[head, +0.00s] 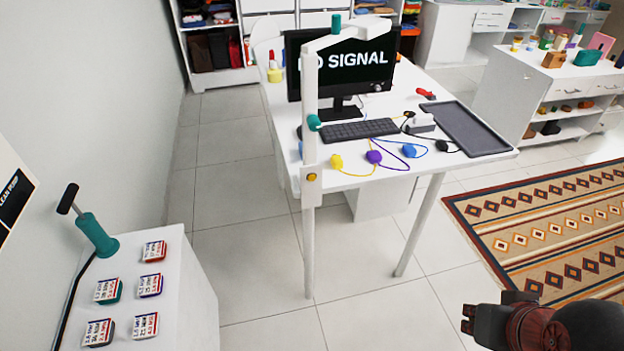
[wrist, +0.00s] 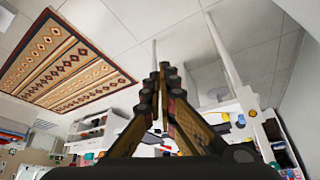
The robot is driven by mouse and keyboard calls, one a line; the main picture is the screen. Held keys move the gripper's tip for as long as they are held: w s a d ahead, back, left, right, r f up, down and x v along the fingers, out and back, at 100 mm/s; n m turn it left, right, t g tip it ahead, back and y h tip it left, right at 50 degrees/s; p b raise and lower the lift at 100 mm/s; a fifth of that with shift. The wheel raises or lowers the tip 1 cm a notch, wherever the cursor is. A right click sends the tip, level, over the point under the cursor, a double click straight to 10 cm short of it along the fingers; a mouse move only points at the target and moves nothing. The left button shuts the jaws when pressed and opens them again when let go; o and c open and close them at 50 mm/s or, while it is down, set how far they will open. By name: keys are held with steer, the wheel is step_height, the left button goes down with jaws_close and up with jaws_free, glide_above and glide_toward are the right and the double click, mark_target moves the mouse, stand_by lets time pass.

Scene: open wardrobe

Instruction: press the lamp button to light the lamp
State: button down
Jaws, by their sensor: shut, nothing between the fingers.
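A white lamp post (head: 310,100) stands at the near edge of the white desk, with an angled arm on top and teal joints. A round orange-yellow button (head: 311,177) sits on a white block low on the post. The button also shows small at the right of the wrist view (wrist: 252,113). I cannot tell whether the lamp is lit. My gripper (head: 468,319) is at the lower right of the head view, well apart from the post and lower in the picture. In the wrist view my gripper (wrist: 164,68) has its fingers together, with nothing between them.
The desk (head: 440,172) carries a monitor (head: 340,65), a keyboard (head: 360,130), a dark tray (head: 465,128) and several coloured plugs on cords. A white stand (head: 185,310) with a teal pump (head: 97,235) is at the left. A patterned rug (head: 550,235) lies right. Tiled floor before the desk is clear.

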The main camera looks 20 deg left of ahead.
mark_target(312, 178)
steer(key=w+a+f+n+y, duration=0.1)
steer(key=w+a+f, duration=0.2)
steer(key=a+f, duration=0.6)
steer(key=w+a+f+n+g+y, duration=0.15)
steer(key=w+a+f, duration=0.35)
steer(key=a, duration=0.8)
steer(key=w+a+f+n+t+y, duration=0.1)
steer(key=w+a+f+n+y, duration=0.1)
steer(key=a+f, duration=0.8)
steer(key=w+a+r+m+t, duration=0.2)
steer(key=w+a+t, duration=0.15)
steer(key=w, duration=0.45)
steer(key=w+d+r+m+t+h, duration=0.1)
steer(key=w+d+r+t, duration=0.1)
steer(key=w+r+t, duration=0.2)
steer(key=w+r, duration=0.3)
steer(key=r, duration=0.1)
steer(key=shift+w+d+r+t+h+b, duration=0.2)
steer(key=shift+w+d+t+h+b, duration=0.1)
steer(key=shift+t+h+b, duration=0.1)
steer(key=shift+w+a, duration=0.75)
steer(key=shift+w, duration=0.5)
steer(key=shift+w+a, duration=0.8)
steer(key=shift+w, duration=0.45)
steer(key=shift+w+a, duration=0.75)
steer(key=shift+w, duration=0.5)
